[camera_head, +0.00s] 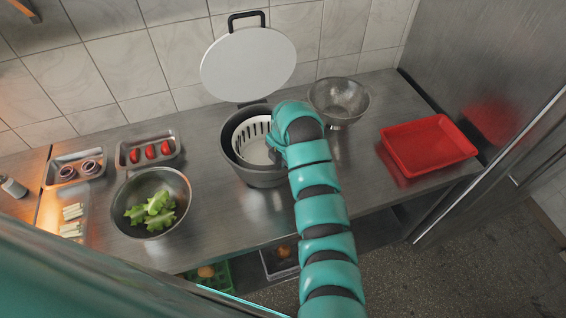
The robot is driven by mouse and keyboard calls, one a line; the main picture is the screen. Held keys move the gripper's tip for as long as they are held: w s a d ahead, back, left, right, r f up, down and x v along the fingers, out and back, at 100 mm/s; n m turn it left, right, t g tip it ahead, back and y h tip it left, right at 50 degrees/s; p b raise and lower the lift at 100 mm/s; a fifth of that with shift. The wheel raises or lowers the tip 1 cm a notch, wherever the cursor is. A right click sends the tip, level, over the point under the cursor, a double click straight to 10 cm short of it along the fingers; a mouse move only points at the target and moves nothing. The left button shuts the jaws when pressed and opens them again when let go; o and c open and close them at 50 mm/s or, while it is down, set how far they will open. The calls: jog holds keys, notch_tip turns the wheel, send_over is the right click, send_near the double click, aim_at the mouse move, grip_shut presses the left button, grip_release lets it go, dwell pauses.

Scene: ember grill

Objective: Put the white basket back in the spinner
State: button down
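The spinner (233,161) is a dark grey round bowl in the middle of the counter. Its white lid (248,65) with a black handle stands raised open behind it. The white slotted basket (249,135) sits within the spinner's rim; its right side is hidden by my arm. I cannot tell if it is fully seated. My gripper (277,140) is at the right edge of the basket, pointing down to the left. Its fingers are small and mostly hidden by my teal arm, so I cannot tell whether they are open or shut on the basket.
A metal colander (339,99) stands right of the spinner, and a red tray (427,145) farther right. A steel bowl with lettuce (151,203) is at left. Behind it are trays with tomatoes (149,152) and onion rings (79,169). The front counter beside my arm is clear.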

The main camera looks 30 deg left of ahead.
jog(key=shift+f, duration=0.2)
jog(key=c, duration=1.9)
grip_release()
jog(key=shift+r, duration=0.1)
jog(key=shift+c, duration=0.2)
jog(key=shift+r+b, duration=0.7)
jog(key=shift+r, duration=0.5)
notch_tip(320, 180, up, 10)
jog(key=d+p, duration=0.1)
jog(key=shift+s, duration=0.2)
jog(key=shift+f, duration=0.1)
